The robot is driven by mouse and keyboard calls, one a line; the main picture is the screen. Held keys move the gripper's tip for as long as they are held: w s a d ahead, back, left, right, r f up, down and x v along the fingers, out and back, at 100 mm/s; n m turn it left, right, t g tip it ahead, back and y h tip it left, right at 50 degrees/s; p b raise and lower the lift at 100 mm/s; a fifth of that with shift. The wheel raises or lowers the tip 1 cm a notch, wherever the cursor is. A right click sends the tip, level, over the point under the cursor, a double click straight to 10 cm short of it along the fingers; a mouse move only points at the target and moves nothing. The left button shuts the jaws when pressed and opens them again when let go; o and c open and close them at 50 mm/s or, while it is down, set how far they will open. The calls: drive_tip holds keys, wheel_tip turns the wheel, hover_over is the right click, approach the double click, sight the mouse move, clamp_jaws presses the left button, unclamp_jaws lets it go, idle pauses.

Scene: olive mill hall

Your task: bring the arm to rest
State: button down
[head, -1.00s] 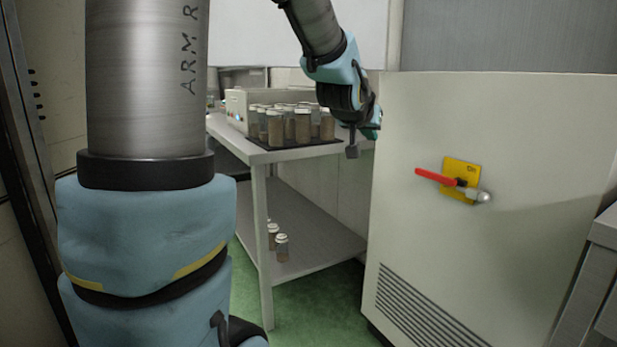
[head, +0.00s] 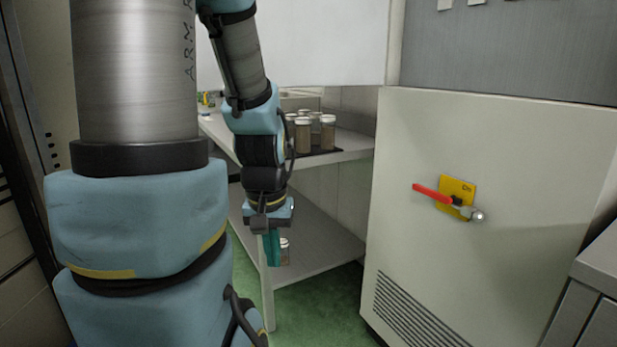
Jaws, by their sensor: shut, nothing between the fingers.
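My gripper (head: 272,248) hangs at the end of my arm, pointing down, with its teal fingers closed together and nothing between them. It is in the middle left of the head view, in front of the two-level table (head: 350,146). My forearm hides part of the table top. The gripper covers part of a jar (head: 285,250) on the lower shelf; I cannot tell how far apart they are in depth.
Several capped jars (head: 327,132) stand on a dark mat on the table top. A pale cabinet (head: 410,270) on the right carries a yellow plate (head: 459,188) with a red-handled switch (head: 430,193). A grey counter edge (head: 600,260) is at the far right. Green floor shows between.

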wheel_tip(320, 180, up, 16)
drive_tip(key=p, duration=1.4)
